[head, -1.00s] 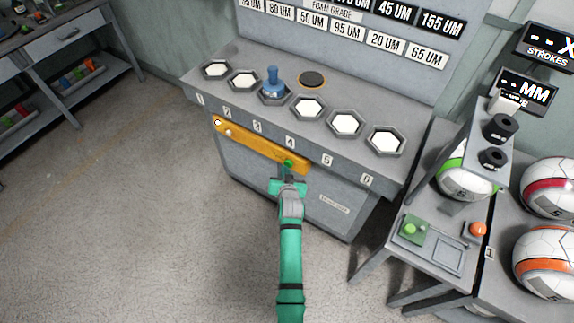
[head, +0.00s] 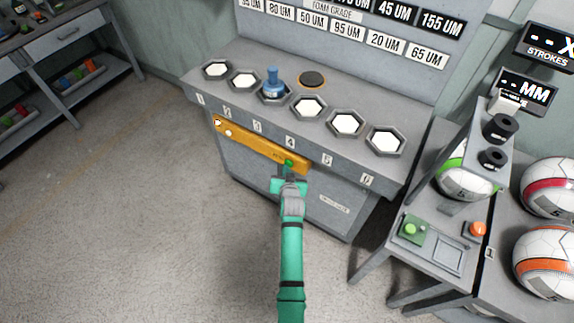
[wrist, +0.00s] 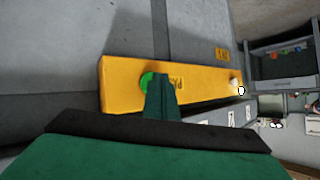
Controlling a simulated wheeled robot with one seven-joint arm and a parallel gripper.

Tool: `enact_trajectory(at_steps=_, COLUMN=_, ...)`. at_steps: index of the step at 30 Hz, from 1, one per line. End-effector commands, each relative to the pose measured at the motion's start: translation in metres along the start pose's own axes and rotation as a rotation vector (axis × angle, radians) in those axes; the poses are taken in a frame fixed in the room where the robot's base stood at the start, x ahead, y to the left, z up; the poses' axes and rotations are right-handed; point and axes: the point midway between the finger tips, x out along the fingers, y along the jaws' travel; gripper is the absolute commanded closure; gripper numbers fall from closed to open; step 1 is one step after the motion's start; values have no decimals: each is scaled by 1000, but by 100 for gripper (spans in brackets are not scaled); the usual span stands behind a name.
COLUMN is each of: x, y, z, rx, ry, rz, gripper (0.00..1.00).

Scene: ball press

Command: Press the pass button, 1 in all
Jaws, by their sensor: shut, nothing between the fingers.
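The green pass button (head: 289,163) sits at the right end of the yellow panel (head: 255,144) on the front of the grey bench. In the wrist view the green button (wrist: 147,81) shows partly behind my fingers, beside partly covered lettering on the yellow panel (wrist: 120,75). My gripper (head: 288,172) is shut and empty, with its tip right at the button. My gripper also shows in the wrist view (wrist: 160,84), its fingertips over the button's right part. I cannot tell whether the tip touches the button or how far the button is pressed in.
White buttons (head: 228,133) sit at the panel's left end. The bench top (head: 300,88) holds hexagonal wells and a blue plunger (head: 273,80). A side table (head: 440,225) with a green button (head: 411,229) stands at right. The floor at left is open.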

Motion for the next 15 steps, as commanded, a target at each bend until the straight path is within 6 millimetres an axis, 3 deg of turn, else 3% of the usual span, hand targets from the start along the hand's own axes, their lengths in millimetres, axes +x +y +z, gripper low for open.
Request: enact_trajectory(at_steps=15, x=-13, y=-9, z=8, rx=0, ry=1, rz=0, gripper=100)
